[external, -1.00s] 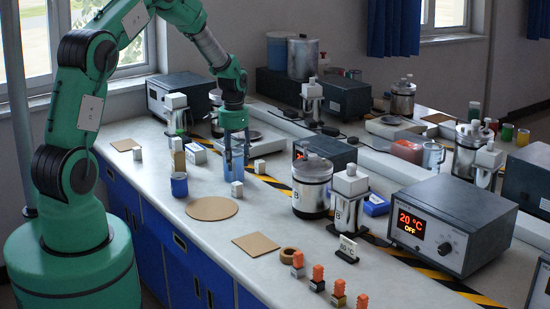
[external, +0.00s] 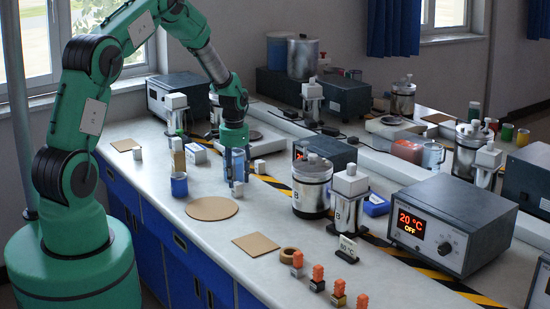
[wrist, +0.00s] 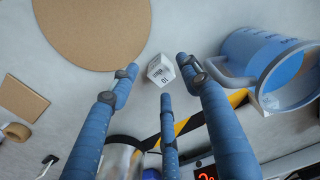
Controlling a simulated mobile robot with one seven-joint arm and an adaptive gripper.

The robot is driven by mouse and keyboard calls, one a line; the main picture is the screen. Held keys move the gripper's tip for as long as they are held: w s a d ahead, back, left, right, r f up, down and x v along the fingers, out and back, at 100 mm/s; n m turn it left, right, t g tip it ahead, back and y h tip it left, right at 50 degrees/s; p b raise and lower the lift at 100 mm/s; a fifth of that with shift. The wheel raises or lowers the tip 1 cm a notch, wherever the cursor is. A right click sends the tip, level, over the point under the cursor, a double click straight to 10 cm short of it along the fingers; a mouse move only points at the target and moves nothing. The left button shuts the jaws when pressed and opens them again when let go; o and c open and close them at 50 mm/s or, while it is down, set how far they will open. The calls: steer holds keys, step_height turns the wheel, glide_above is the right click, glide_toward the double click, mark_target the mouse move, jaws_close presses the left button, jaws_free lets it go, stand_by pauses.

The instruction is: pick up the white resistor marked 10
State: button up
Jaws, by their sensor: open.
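The white resistor (wrist: 160,70) is a small white cube with "10" on a face that shows in the wrist view. It sits on the light bench top. In the external view the cube (external: 238,188) is partly hidden by my fingers. My gripper (wrist: 158,82) has three blue fingers, spread open and empty. In the wrist view their tips stand around the cube, with gaps of bench visible beside it. In the external view my gripper (external: 235,178) points down low over the bench; whether the fingers touch the bench I cannot tell.
A clear blue mug (wrist: 270,68) stands close to the right finger in the wrist view. A round cork mat (wrist: 92,28) lies to the left, with a square mat (wrist: 22,98) beyond.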

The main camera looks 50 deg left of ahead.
mark_target(236, 184)
steer(key=shift+f+b, duration=0.3)
steer(key=shift+f, duration=1.85)
steer(key=c, duration=1.1)
